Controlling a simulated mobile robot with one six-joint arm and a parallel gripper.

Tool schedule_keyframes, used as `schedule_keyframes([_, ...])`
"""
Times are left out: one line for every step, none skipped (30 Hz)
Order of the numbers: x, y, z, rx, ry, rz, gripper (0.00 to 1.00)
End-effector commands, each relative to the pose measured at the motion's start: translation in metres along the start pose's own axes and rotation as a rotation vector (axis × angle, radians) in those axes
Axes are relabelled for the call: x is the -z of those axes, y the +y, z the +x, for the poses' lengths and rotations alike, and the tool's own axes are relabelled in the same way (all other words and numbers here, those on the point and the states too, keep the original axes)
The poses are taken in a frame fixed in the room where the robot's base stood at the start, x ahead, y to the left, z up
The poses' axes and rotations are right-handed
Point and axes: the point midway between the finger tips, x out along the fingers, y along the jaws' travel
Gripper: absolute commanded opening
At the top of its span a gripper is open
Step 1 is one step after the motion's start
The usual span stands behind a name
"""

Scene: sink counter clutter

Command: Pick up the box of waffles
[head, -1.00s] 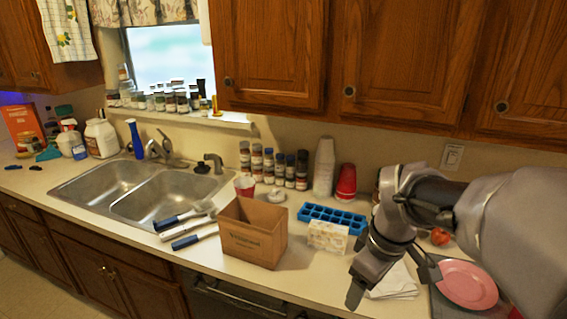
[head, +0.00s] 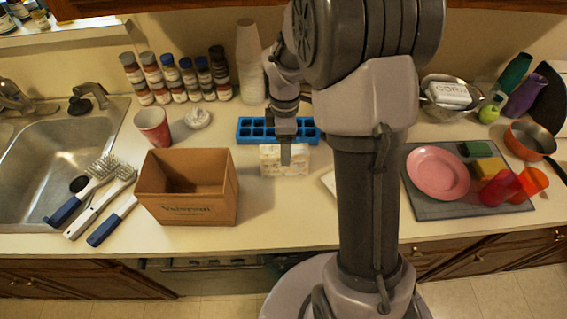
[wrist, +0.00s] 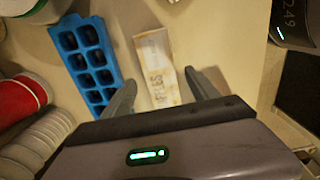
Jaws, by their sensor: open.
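The box of waffles (head: 270,165) is a small whitish carton with faint print on the counter, just in front of a blue ice cube tray (head: 246,131). My gripper (wrist: 161,90) is open, with one finger to each side of the box's near end. In the head view my gripper (head: 285,157) hangs over the box and covers part of it. I cannot tell whether a finger touches it.
An open cardboard box (head: 188,208) stands left of the waffles. Several spice jars (head: 180,83) and stacked pale cups (head: 250,65) stand behind. A pink plate (head: 438,173) lies on a dark mat to the right. A red cup (wrist: 20,98) shows at left in the wrist view.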

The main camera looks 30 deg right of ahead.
Motion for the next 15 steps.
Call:
schedule_keyframes([0.000, 0.000, 0.005, 0.000, 0.000, 0.000, 0.69])
schedule_keyframes([0.000, 0.000, 0.007, 0.000, 0.000, 0.000, 0.69])
schedule_keyframes([0.000, -0.001, 0.011, 0.001, 0.000, 0.000, 0.69])
schedule_keyframes([0.000, -0.001, 0.014, 0.001, 0.000, 0.000, 0.69])
schedule_keyframes([0.000, -0.001, 0.019, 0.001, 0.000, 0.000, 0.69])
schedule_keyframes([0.000, -0.002, 0.027, 0.001, 0.000, -0.001, 0.69])
schedule_keyframes([0.000, -0.002, 0.034, 0.001, 0.000, -0.001, 0.69])
schedule_keyframes([-0.001, -0.003, 0.041, 0.001, -0.001, -0.001, 0.69])
schedule_keyframes([-0.001, -0.003, 0.049, 0.002, -0.001, -0.001, 0.69])
schedule_keyframes([-0.001, -0.003, 0.054, 0.002, -0.001, 0.000, 0.69])
schedule_keyframes([0.000, -0.003, 0.057, 0.001, 0.000, 0.000, 0.69])
schedule_keyframes([0.000, -0.002, 0.059, 0.000, 0.000, 0.000, 0.69])
schedule_keyframes([0.000, -0.002, 0.058, -0.001, 0.000, 0.001, 0.69])
schedule_keyframes([0.000, -0.002, 0.057, -0.001, 0.000, 0.001, 0.69])
schedule_keyframes([0.000, -0.002, 0.056, -0.001, 0.000, 0.001, 0.69])
